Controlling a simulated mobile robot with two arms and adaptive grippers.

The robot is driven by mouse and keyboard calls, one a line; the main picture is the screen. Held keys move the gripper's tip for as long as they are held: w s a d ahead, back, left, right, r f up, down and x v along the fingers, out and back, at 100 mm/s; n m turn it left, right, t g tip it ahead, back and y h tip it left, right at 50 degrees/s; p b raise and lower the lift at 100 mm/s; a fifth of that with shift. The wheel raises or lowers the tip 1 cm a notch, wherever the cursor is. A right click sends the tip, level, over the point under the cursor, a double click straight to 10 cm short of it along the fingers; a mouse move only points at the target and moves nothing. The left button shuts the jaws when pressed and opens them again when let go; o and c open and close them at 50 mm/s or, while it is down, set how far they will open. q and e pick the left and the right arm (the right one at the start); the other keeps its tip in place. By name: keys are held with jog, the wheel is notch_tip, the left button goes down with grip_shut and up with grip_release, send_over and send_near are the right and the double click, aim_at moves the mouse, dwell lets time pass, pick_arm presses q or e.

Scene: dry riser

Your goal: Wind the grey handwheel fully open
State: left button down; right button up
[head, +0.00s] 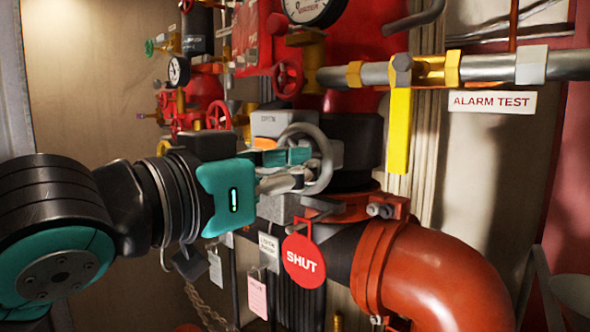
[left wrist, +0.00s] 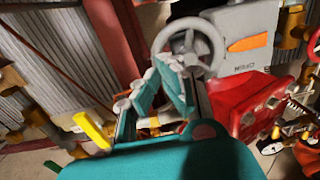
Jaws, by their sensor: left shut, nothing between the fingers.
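The grey handwheel (head: 328,162) is on the side of a grey housing (head: 282,122) with an orange window. My right gripper is not in view.
A round red SHUT tag (head: 304,261) hangs below the wheel. A thick red pipe elbow (head: 430,270) is at lower right. A yellow lever (head: 399,130) hangs from the pipe above right. Red handwheels (head: 288,80) and gauges crowd the area behind.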

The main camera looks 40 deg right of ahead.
pick_arm(q)
jog(key=shift+d+p, duration=0.35)
jog(key=shift+d, duration=0.6)
dwell(0.3)
